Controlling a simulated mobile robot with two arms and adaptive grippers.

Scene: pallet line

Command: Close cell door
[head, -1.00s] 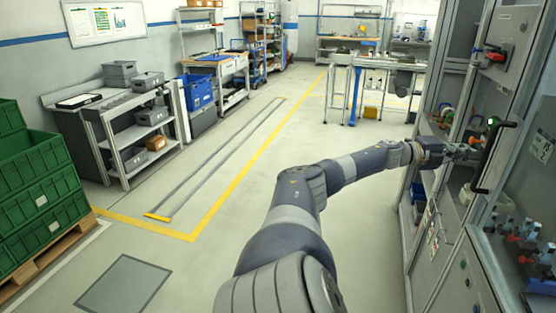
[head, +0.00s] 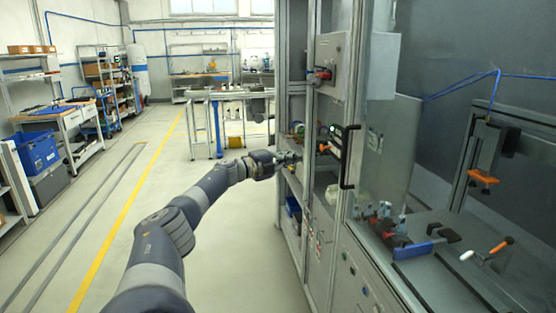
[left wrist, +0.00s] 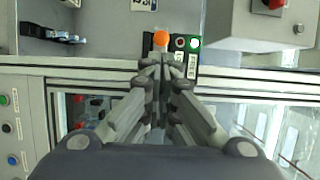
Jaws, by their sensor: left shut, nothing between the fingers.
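The cell (head: 325,255) stands on the right in the head view, with a see-through door panel (head: 395,150) in a grey frame. A black upright bar handle (head: 347,157) is on its front, with a small green light beside its top. My left gripper (head: 297,157) is left of the handle and apart from it in the picture. In the left wrist view the left gripper (left wrist: 160,65) is shut and empty. Contact there cannot be told. My right gripper is out of view.
A grey box with a red switch (head: 322,75) is above the handle. Clamps with orange tips (head: 483,177) and a blue-handled tool (head: 415,250) are inside the cell. Workbenches (head: 215,95) stand at the back. The floor left of the cell is clear.

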